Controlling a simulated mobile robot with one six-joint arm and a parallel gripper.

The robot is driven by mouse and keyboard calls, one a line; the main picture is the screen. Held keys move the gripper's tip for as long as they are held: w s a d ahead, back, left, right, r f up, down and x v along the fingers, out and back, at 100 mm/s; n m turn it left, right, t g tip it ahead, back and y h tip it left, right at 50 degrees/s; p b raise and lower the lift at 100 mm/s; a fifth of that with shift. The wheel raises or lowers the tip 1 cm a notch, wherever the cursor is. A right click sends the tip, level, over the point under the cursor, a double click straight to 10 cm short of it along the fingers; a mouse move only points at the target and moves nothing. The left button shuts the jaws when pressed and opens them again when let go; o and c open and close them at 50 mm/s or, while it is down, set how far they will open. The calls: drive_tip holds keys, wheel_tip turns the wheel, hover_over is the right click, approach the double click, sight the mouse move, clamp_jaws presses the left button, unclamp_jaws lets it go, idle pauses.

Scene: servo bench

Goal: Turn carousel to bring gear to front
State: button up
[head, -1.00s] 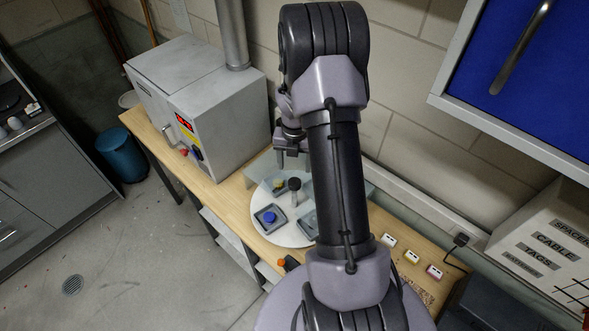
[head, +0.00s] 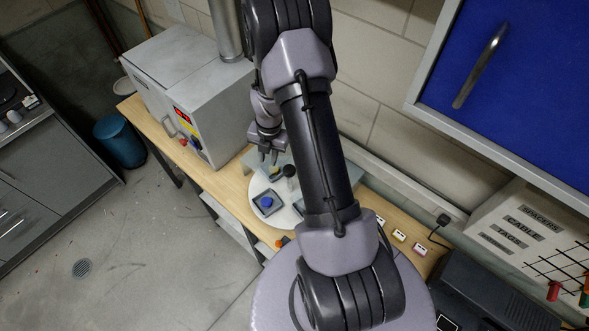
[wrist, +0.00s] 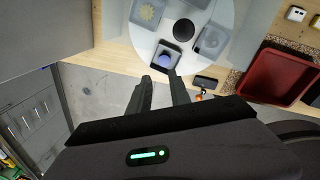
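The carousel (head: 284,218) is a round white disc on the bench with several grey square trays and a dark centre knob (head: 290,170). The knob also shows in the wrist view (wrist: 184,30). The yellow gear (wrist: 147,14) lies in a tray on the far side in the head view; there it is small (head: 275,172). A blue round part (head: 266,202) sits in the front tray and shows in the wrist view (wrist: 166,60). My gripper (wrist: 160,78) is open and empty, its two fingers apart. In the head view my gripper (head: 269,156) hangs above the disc's back edge, near the gear's tray.
A grey oven-like box (head: 190,95) with a red display stands left of the carousel. A red tray (wrist: 272,75) lies on the bench in the wrist view. Small white-topped blocks (head: 399,235) lie to the right. My arm hides part of the disc.

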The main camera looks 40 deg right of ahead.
drive_tip(key=a+f, duration=0.2)
drive_tip(key=s+a+f+m, duration=0.1)
drive_tip(key=a+f, duration=0.1)
drive_tip(key=f, duration=0.1)
drive_tip(key=a+f+m+b, duration=0.1)
drive_tip(key=a+f, duration=0.1)
drive_tip(key=shift+s+a+f, duration=0.15)
drive_tip(key=shift+a+f, duration=0.1)
drive_tip(key=shift+a, duration=0.15)
drive_tip(key=c, duration=0.4)
drive_tip(key=s+a+f, duration=0.1)
drive_tip(key=s+a+f+m, duration=0.1)
drive_tip(key=a+f+m+h+b, duration=0.1)
drive_tip(key=f, duration=0.1)
drive_tip(key=shift+s+f, duration=0.1)
drive_tip(key=shift+s, duration=0.3)
drive_tip(key=s+d+f+m+g+h+b, duration=0.1)
drive_tip(key=s+f+m+h, duration=0.25)
drive_tip(key=s, duration=0.65)
drive_tip(key=shift+h, duration=0.25)
drive_tip(key=x, duration=1)
drive_tip(key=shift+s+d+b, duration=0.1)
drive_tip(key=shift+b, duration=0.3)
drive_tip(key=d, duration=0.1)
drive_tip(key=d+p, duration=0.1)
drive_tip(key=d, duration=0.1)
drive_tip(key=shift+s+d+r, duration=0.1)
drive_tip(key=shift+d+r, duration=0.15)
drive_tip(key=shift+d, duration=0.15)
drive_tip(key=shift+f, duration=0.1)
